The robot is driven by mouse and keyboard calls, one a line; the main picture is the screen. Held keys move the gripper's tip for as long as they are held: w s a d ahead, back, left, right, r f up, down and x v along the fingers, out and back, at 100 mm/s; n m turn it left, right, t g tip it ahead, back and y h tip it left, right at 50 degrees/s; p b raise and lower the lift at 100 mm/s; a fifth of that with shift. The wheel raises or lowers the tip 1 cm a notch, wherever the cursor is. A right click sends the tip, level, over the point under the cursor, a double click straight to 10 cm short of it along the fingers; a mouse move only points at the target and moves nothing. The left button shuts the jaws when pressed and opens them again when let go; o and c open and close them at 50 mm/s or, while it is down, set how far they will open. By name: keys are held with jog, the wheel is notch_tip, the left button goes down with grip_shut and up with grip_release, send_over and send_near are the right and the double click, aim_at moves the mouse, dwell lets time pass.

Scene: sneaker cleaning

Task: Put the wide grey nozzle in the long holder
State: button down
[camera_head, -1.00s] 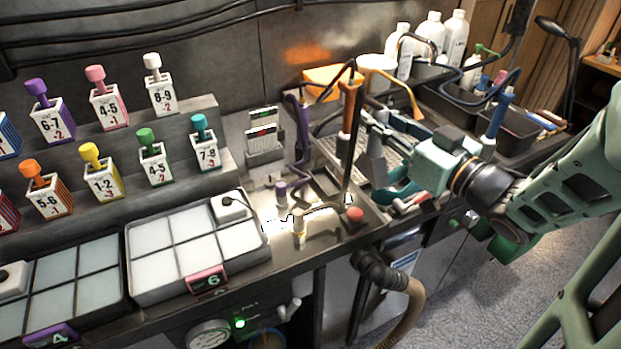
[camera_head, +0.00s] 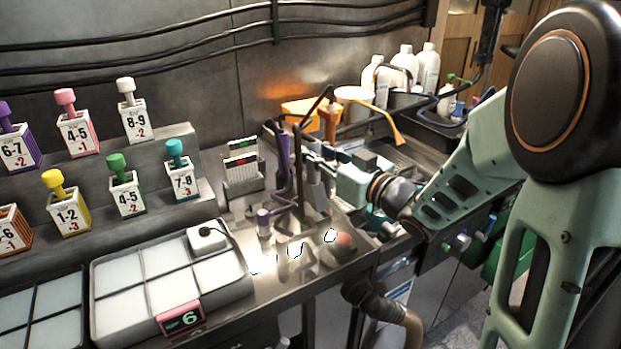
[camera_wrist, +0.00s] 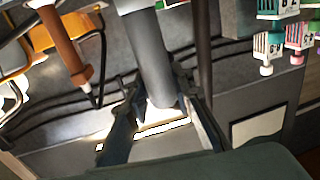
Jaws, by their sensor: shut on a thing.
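The wide grey nozzle (camera_wrist: 150,62) is a thick grey tube between the two dark fingers of my gripper (camera_wrist: 160,118) in the wrist view. My gripper is shut on it. In the head view my gripper (camera_head: 318,163) is over the bench, just right of a dark upright rod (camera_head: 298,165) and a purple nozzle (camera_head: 282,165). The grey nozzle (camera_head: 313,190) hangs there, partly hidden by the gripper and small in the picture. I cannot tell which fitting is the long holder. Short upright fittings (camera_head: 263,224) stand on the bench front, below and left of my gripper.
An orange nozzle (camera_head: 331,122) stands behind my gripper. A red button (camera_head: 344,240) sits near the bench's front edge. A tray marked 6 (camera_head: 245,285) and stepped shelves with numbered boxes are at left. White bottles (camera_head: 402,68) stand at the back right.

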aim_at(319, 173)
jog(key=shift+w+a+f+b, duration=0.35)
jog(key=shift+w+f, duration=0.1)
jog(key=shift+f, duration=0.25)
jog(key=shift+w+f+b, duration=0.15)
jog(key=shift+f+b, duration=0.9)
jog(key=shift+f, duration=0.5)
jog(key=shift+f, duration=0.25)
jog(key=c, duration=1.7)
grip_release()
jog(key=shift+r, duration=0.15)
